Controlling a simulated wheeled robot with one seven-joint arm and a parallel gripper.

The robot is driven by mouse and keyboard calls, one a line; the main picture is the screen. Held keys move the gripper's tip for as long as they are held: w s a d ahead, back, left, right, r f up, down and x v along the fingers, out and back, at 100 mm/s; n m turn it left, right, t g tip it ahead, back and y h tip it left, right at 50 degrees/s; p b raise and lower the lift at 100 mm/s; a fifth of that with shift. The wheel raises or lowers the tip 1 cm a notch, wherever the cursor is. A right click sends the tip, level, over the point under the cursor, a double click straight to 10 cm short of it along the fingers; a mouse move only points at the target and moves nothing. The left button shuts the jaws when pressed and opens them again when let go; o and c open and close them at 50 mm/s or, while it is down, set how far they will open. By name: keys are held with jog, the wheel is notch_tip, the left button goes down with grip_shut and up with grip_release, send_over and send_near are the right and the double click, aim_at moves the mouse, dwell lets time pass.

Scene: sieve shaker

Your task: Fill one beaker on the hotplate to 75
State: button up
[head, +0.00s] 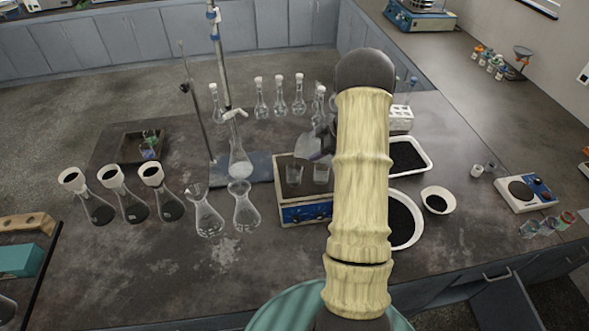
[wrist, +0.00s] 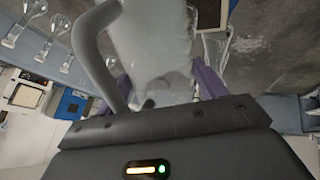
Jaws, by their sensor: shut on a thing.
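The hotplate (head: 306,213) has a blue front panel and stands mid-table in the head view. Two clear beakers stand on its top, a left one (head: 294,175) and a right one (head: 321,174); I cannot read their levels. My gripper (head: 322,134) is above and behind the hotplate, partly hidden by my arm. It is shut on a whitish, translucent vessel (head: 307,147), which looks tilted over the beakers. In the wrist view this vessel (wrist: 155,45) fills the space between the purple fingers of my gripper (wrist: 165,85), with a grey curved handle (wrist: 92,50) beside it. Its contents are unclear.
Clear flasks (head: 209,219) stand left of the hotplate, near a stand with a metal rod (head: 222,60). Several stoppered flasks (head: 280,98) are behind. Trays of black material (head: 425,150) and a white bowl (head: 437,192) are to the right.

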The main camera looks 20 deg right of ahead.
dwell(0.9)
jog(key=r+y+p, duration=0.1)
jog(key=d+t+y+p, duration=0.1)
jog(key=p, duration=0.1)
jog(key=shift+s+d+r+m+y, duration=0.2)
jog(key=shift+r+m+y, duration=0.1)
jog(key=shift+r+m, duration=0.1)
jog(key=shift+d+f+y, duration=0.25)
jog(key=shift+d+y, duration=0.05)
jog(key=shift+y, duration=0.1)
jog(key=shift+d+t+y, duration=0.1)
jog(key=shift+t+y, duration=0.2)
jog(key=shift+t, duration=0.1)
jog(key=shift+a, duration=0.2)
jog(key=shift+r, duration=0.1)
jog(key=shift+s, duration=0.1)
jog(key=shift+d, duration=0.15)
